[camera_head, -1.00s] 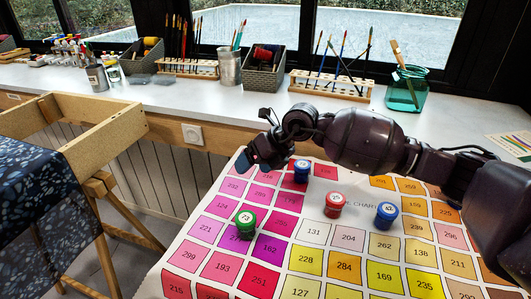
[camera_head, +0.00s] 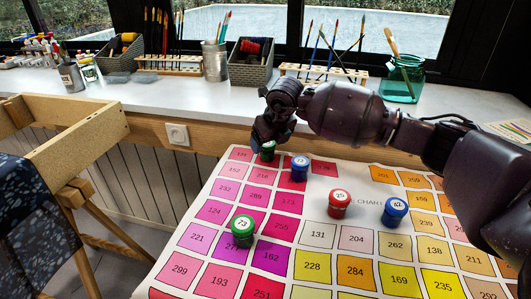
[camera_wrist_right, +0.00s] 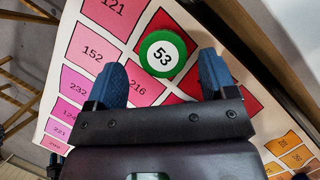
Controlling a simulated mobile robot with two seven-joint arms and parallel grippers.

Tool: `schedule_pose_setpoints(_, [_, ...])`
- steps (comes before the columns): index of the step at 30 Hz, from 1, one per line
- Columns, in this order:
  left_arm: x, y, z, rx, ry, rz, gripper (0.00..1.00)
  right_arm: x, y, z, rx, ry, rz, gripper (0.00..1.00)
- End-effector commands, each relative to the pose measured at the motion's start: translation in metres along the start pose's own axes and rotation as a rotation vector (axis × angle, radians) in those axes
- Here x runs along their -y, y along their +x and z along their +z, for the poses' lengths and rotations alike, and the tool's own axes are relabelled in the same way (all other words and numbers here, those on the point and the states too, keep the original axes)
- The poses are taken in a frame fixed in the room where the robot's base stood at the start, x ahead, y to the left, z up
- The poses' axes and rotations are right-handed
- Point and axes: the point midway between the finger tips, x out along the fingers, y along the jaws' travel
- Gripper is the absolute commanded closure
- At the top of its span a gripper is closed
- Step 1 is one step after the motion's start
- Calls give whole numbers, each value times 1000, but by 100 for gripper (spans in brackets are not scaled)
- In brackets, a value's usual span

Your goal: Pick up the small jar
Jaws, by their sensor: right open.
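A small jar with a green lid marked 53 (camera_wrist_right: 162,56) stands on the colour chart. In the right wrist view it lies just beyond and between the blue fingertips of my right gripper (camera_wrist_right: 168,72), which is open with nothing held. In the head view the same green jar (camera_head: 267,152) shows at the chart's far left corner, partly hidden under my right gripper (camera_head: 266,138). Other small jars on the chart are a blue one (camera_head: 300,168), a red one (camera_head: 339,203), another blue one (camera_head: 396,211) and a green one marked 73 (camera_head: 242,231). My left gripper is not in view.
The numbered colour chart (camera_head: 318,236) lies under the jars. Behind it, a white counter (camera_head: 140,98) holds a brush rack (camera_head: 175,64), baskets (camera_head: 250,66) and a teal glass jar (camera_head: 402,80). A wooden frame (camera_head: 80,135) stands at left.

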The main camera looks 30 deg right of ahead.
Motion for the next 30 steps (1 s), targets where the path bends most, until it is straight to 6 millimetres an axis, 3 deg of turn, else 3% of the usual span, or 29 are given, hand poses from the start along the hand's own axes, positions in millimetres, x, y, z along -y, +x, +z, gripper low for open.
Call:
schedule_pose_setpoints(6, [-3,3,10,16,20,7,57,4,30,0,-9,1,0,22])
schedule_pose_setpoints(10, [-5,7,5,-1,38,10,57,4,47,0,-7,0,1,22])
schedule_pose_setpoints(19, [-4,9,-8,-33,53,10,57,4,48,4,2,0,0,22])
schedule_pose_setpoints(30, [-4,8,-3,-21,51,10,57,4,48,4,2,0,0,77])
